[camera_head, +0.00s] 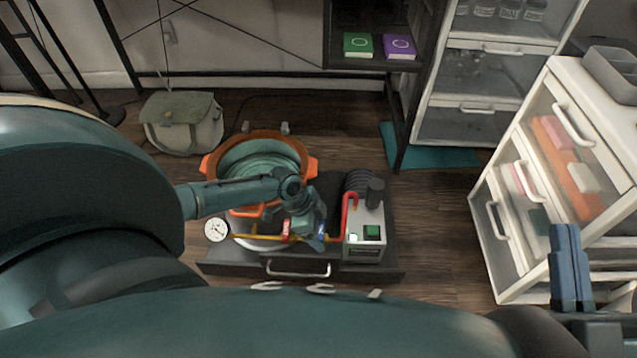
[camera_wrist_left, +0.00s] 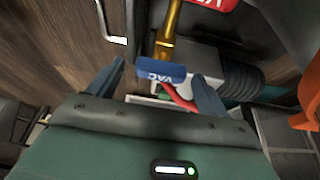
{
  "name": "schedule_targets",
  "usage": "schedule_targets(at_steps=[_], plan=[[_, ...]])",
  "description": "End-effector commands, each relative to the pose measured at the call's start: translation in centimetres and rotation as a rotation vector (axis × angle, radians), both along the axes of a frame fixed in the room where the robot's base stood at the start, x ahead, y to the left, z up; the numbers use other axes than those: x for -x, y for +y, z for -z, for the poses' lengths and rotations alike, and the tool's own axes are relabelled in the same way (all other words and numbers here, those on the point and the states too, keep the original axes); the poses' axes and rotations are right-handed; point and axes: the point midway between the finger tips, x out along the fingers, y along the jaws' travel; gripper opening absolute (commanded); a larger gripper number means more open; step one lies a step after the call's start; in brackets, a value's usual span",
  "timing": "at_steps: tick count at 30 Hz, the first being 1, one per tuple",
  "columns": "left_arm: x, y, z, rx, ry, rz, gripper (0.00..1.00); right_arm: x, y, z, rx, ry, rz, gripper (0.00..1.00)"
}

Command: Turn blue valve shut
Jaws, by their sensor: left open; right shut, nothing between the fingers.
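The blue valve handle (camera_wrist_left: 162,72), marked VAC, shows in the left wrist view, lying crosswise to the brass pipe (camera_wrist_left: 168,35) in the picture. My left gripper (camera_wrist_left: 159,74) is open, with one finger on either side of the handle. I cannot tell whether the fingers touch it. In the head view, the blue handle (camera_head: 321,229) is partly hidden by my left gripper (camera_head: 313,238), which is over the brass pipe line. My right gripper (camera_head: 566,268) is shut and empty at the lower right, far from the valve.
A red valve handle (camera_head: 286,229) sits left of the blue one. A round gauge (camera_head: 217,229), a pump box (camera_head: 366,235) with a red hose and an orange pot (camera_head: 312,166) surround the valves. A white drawer cabinet (camera_head: 487,190) stands right, with open floor between.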

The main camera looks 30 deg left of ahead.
Motion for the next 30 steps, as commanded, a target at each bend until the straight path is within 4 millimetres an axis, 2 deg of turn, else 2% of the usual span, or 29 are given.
schedule_targets(at_steps=[5, 9, 15, 21, 25, 30], plan=[[0.1, 0.4, -1.1, 0.000, -0.001, 0.000, 0.78, -0.1, 0.0, -0.5, -0.001, 0.010, -0.001, 0.00], [0.7, 1.2, -3.6, -0.002, -0.001, 0.001, 0.78, 0.9, 0.3, 1.8, -0.010, 0.166, 0.003, 0.00], [1.6, 2.7, -7.9, -0.003, -0.001, 0.000, 0.78, 0.9, 0.0, 1.9, 0.037, 0.194, 0.036, 0.00], [2.3, 3.9, -11.0, -0.002, 0.000, 0.001, 0.78, 1.0, -0.3, 2.1, 0.083, 0.193, 0.058, 0.00], [2.5, 4.2, -11.9, -0.001, 0.000, 0.001, 0.78, 1.0, -0.5, 2.1, 0.098, 0.191, 0.065, 0.00], [2.6, 4.3, -12.2, 0.000, 0.001, 0.000, 0.78, 1.0, -0.5, 2.2, 0.104, 0.187, 0.068, 0.00]])
